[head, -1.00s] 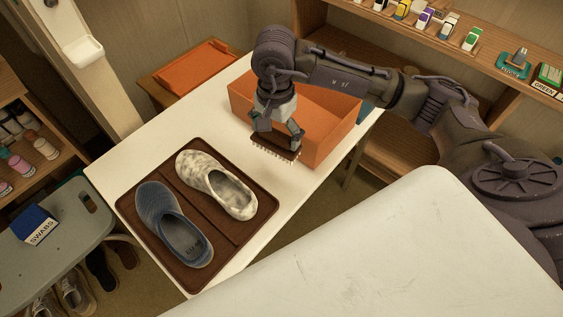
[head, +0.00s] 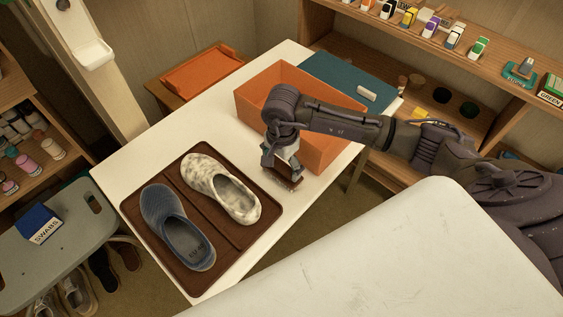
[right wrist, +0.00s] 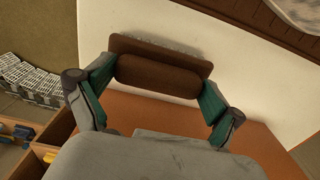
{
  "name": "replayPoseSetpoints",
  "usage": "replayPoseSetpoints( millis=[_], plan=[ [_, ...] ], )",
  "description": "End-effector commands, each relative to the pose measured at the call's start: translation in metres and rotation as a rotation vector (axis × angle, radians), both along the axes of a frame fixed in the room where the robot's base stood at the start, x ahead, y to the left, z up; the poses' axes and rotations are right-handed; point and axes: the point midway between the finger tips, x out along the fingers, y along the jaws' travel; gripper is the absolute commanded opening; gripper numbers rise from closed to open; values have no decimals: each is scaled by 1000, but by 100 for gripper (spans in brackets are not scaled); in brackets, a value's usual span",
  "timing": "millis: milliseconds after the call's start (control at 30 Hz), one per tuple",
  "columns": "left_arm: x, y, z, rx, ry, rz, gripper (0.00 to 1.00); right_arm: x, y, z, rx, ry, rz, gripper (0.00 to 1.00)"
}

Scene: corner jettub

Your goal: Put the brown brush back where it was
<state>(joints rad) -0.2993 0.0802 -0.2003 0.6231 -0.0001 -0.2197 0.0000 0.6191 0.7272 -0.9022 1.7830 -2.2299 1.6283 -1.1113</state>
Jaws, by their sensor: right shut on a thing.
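My right gripper (head: 281,164) is shut on the brown brush (head: 287,179), just in front of the orange box (head: 322,147) and near the right edge of the white table (head: 133,205). In the right wrist view the brush (right wrist: 158,75) lies crosswise between the two green-padded fingers (right wrist: 157,88), its pale bristles at the far side. In the head view the gripper hides much of the brush. I cannot tell whether the brush touches the table. My left gripper is not in view.
A brown tray (head: 222,233) holds a blue clog (head: 177,228) and a mottled white clog (head: 222,189) left of the brush. A teal mat (head: 335,72) with a white piece (head: 366,92) lies behind the box. A pale padded surface (head: 400,255) fills the foreground.

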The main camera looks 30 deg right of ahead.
Motion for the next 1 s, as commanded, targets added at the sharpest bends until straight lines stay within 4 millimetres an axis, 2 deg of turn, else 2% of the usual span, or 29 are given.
replayPoseSetpoints(
  millis=[200,233,267,567,733,867,1000],
  plan=[
    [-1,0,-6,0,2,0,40,0,0,-4,0,-1,0,60],
    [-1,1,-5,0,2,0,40,0,0,-3,0,0,0,96],
    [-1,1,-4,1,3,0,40,0,0,-2,0,0,0,100],
    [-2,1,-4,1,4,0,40,0,0,-2,0,0,0,100],
    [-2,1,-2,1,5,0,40,1,0,7,0,-2,0,100],
    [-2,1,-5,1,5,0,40,1,-1,30,-1,-6,1,100],
    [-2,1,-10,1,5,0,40,2,-1,62,0,-6,1,100]
  ],
)
